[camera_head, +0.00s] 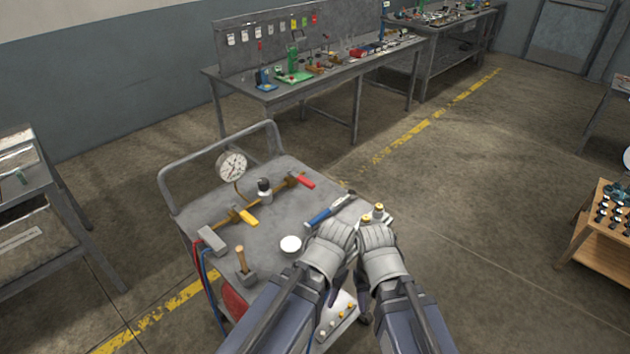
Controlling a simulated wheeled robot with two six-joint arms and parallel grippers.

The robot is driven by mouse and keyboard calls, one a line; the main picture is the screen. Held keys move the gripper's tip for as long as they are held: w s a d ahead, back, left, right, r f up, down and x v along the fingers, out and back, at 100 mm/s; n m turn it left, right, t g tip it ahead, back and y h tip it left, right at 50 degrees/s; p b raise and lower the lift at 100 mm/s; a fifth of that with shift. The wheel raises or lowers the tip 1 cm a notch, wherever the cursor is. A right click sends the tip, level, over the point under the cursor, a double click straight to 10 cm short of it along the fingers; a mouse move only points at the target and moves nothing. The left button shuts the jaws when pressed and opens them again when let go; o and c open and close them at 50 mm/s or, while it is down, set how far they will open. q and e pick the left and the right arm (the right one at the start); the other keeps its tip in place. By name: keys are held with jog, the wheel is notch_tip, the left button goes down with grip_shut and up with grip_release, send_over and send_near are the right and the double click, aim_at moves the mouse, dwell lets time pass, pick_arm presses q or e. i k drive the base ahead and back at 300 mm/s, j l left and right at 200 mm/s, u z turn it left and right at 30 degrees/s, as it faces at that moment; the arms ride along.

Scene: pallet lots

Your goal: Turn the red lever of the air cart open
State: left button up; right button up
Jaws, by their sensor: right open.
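The air cart (205,205) stands in front of me with a grey top. A brass pipe (281,187) runs diagonally over it. The red lever (305,181) sits at the pipe's far right end and points across the pipe, down to the right. A yellow lever (247,217) sits nearer the pipe's left end. My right gripper (376,230) is open over the cart's right edge, apart from the red lever and nearer to me. My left gripper (338,233) is close beside it; its jaws cannot be made out.
A pressure gauge (231,166) and a black-capped fitting (264,187) stand on the cart. A blue-handled tool (327,212), a white disc (290,244), a hammer (244,264) and brass-topped fittings (378,209) are near my grippers.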

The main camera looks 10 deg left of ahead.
aim_at(310, 185)
jog(key=i+l+u, duration=0.15)
jog(key=l, duration=0.55)
jog(key=i+l+u, duration=0.2)
jog(key=l, duration=0.5)
jog(key=i+l+u, duration=0.2)
jog(key=i+l, duration=0.25)
jog(key=i+l+u, duration=0.2)
jog(key=i+l, duration=0.2)
jog(key=l, duration=0.25)
jog(key=i, duration=0.15)
